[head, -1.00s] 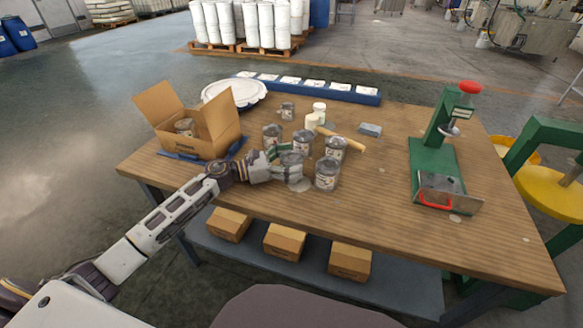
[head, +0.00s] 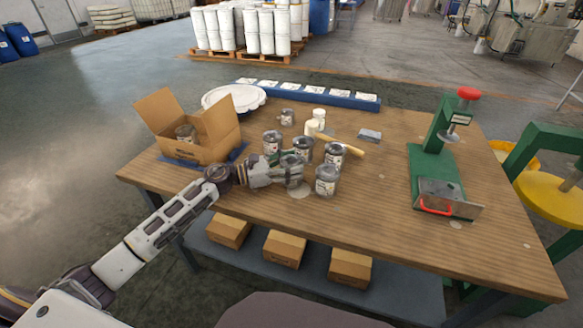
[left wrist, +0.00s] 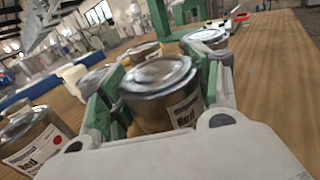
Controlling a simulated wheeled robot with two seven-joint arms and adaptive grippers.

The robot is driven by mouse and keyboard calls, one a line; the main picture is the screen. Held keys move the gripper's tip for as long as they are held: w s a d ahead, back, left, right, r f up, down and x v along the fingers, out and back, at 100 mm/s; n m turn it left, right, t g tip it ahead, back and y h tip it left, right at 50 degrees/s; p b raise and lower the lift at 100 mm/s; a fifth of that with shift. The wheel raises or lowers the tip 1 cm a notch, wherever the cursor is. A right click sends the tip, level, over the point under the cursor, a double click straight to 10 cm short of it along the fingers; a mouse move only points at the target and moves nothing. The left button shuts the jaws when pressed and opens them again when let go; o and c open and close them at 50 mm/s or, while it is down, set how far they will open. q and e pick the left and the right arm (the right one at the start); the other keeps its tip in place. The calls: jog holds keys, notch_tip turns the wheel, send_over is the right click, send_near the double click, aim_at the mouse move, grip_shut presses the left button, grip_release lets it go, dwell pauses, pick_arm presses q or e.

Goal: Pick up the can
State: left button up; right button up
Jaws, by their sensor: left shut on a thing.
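My left gripper (head: 280,166) is shut on a grey metal can (head: 291,166) among a cluster of cans on the wooden table. In the left wrist view the held can (left wrist: 158,78) stands between the green fingers, its lid up and a "Red" label partly visible. Other similar cans stand close around it: one at front right (head: 326,181), one at right (head: 334,154), one behind (head: 303,148), and one at back left (head: 271,143). I cannot tell whether the held can's base is clear of the table. My right gripper is out of view.
An open cardboard box (head: 205,150) with a can inside stands at left. Behind are a white round lid (head: 234,98), a small can (head: 287,117) and white bottles (head: 314,124). A wooden-handled tool (head: 342,138) lies right of them. A green press (head: 437,165) stands at right; the front table is clear.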

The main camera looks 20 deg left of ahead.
pick_arm(q)
notch_tip(320, 180, up, 9)
jog(key=shift+f+p, duration=0.1)
jog(key=shift+p, duration=0.5)
jog(key=shift+r, duration=0.3)
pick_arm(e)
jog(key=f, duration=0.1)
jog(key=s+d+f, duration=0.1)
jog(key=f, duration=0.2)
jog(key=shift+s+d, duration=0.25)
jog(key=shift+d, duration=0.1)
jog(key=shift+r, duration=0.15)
